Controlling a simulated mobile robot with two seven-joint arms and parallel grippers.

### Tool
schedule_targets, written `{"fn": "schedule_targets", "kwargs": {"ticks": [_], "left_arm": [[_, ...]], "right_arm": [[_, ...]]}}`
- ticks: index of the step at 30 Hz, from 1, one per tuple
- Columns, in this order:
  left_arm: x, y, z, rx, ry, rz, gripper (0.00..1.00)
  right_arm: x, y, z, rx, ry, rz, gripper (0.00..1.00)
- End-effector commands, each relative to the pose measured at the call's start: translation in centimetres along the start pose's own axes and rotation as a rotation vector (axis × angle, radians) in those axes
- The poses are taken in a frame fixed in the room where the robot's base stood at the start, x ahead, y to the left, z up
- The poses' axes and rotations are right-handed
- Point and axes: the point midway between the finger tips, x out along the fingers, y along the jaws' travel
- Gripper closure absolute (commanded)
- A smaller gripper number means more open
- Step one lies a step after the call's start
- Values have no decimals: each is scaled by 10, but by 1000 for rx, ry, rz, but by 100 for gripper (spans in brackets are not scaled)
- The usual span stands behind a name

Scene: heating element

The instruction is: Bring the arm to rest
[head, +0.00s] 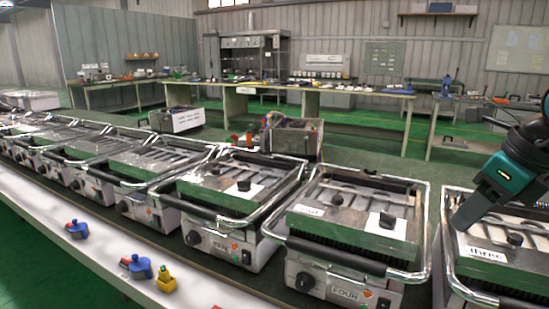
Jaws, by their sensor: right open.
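My right arm comes in from the right edge of the head view, with a dark wrist and a teal band (503,177). My left gripper is not in view.
A grill marked "FOUR" (345,291) stands left of the gripper, and another grill (231,248) beyond it, in a long row. Small coloured parts (137,266) lie on the white ledge (100,256). Workbenches (290,88) stand at the back across green floor.

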Motion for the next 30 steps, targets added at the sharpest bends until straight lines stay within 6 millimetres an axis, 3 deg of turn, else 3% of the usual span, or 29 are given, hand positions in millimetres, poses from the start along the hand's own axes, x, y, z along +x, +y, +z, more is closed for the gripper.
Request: {"fn": "schedule_targets", "kwargs": {"ticks": [3,9,15,17,20,23,26,30], "left_arm": [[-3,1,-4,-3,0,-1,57],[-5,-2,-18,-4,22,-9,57],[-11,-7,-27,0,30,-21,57],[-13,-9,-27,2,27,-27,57],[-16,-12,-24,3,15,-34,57],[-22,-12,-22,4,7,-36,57],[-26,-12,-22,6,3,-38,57],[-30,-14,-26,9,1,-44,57]], "right_arm": [[28,41,16,-29,-44,188,60],[58,121,39,8,-160,577,60],[62,199,64,253,-314,1064,60],[60,212,72,381,-364,1203,60],[59,218,84,641,-440,1402,60],[67,209,90,959,-505,1548,60],[90,190,84,1323,-550,1630,60],[144,163,48,1891,-571,1616,60]]}}
